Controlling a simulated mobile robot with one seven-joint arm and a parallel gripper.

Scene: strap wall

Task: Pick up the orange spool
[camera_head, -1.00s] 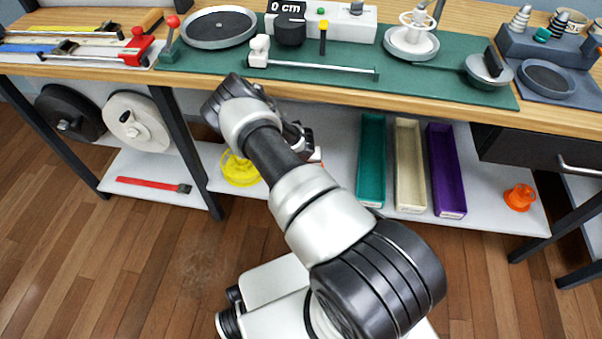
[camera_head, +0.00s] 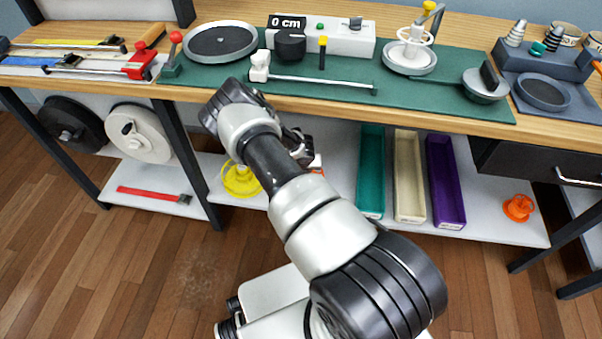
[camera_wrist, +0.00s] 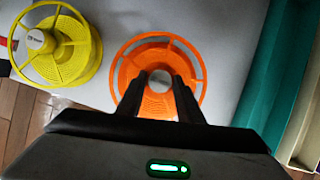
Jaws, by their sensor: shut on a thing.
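The orange spool (camera_wrist: 124,72) stands under my gripper in the wrist view, with its spoked round rim facing the camera. My gripper (camera_wrist: 160,82) is shut on the pale-topped middle of the spool, one dark finger on each side. Part of the spool is hidden behind the fingers. In the head view my gripper (camera_head: 299,148) is over the lower shelf, partly behind my arm. Only a small orange-red patch of the spool (camera_head: 317,164) shows there. I cannot tell whether the spool is clear of the shelf.
A yellow spool (camera_wrist: 58,68) stands left of the orange one. Teal (camera_head: 371,180), cream (camera_head: 408,185) and purple (camera_head: 444,190) bins stand to the right on the shelf (camera_head: 480,228). A small orange object (camera_head: 519,208) sits farther right. The workbench edge (camera_head: 420,117) is above.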

